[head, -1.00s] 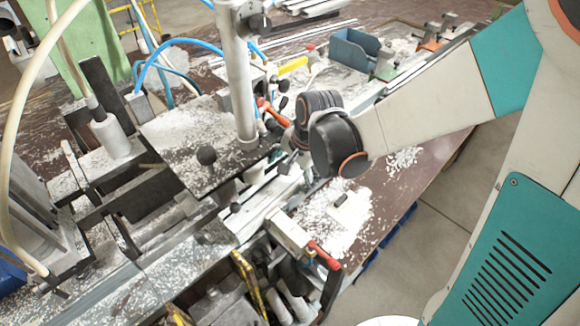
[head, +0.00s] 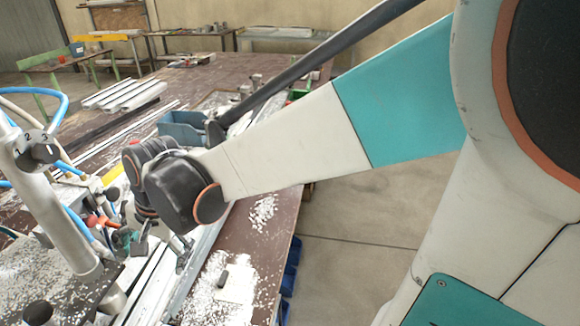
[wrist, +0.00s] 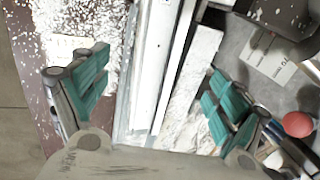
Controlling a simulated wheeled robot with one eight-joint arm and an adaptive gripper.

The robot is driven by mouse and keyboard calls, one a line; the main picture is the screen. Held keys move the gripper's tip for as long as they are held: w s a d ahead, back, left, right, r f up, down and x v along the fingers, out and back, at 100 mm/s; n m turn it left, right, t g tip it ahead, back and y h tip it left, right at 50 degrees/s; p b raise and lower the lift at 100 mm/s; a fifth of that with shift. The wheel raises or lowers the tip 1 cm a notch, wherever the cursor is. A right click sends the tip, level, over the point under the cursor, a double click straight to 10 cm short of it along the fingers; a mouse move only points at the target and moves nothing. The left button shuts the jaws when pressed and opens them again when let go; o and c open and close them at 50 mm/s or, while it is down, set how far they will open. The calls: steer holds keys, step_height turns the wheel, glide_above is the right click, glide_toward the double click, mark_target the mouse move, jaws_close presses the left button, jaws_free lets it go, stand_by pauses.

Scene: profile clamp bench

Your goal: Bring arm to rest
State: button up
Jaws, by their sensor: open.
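My arm reaches from the right across the head view, its dark wrist joint (head: 180,190) over the clamp bench. My gripper (wrist: 158,95) is open in the wrist view, with its two teal-padded fingers wide apart and nothing held. Long white profiles (wrist: 158,55) run along the bench beneath and between the fingers. In the head view, my gripper is mostly hidden behind the wrist and small bench parts. I cannot tell its exact height above the profiles.
A metal post (head: 58,210) with a dark knob stands close left of the wrist. A blue bin (head: 184,128) sits behind it. White chips (head: 225,282) litter the brown bench top. In the wrist view, a red ball knob (wrist: 298,124) is near the right finger. Open floor (head: 350,235) lies right.

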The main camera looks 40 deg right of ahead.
steer(key=s+d+r+n+t+h, duration=0.2)
steer(key=s+d+r+n+t, duration=0.2)
steer(key=s+d+n, duration=0.4)
steer(key=shift+s+d+r+n, duration=0.3)
steer(key=shift+s+r+n, duration=0.35)
steer(key=shift+s+n, duration=1.05)
steer(key=shift+s+m, duration=0.25)
steer(key=shift+m, duration=0.05)
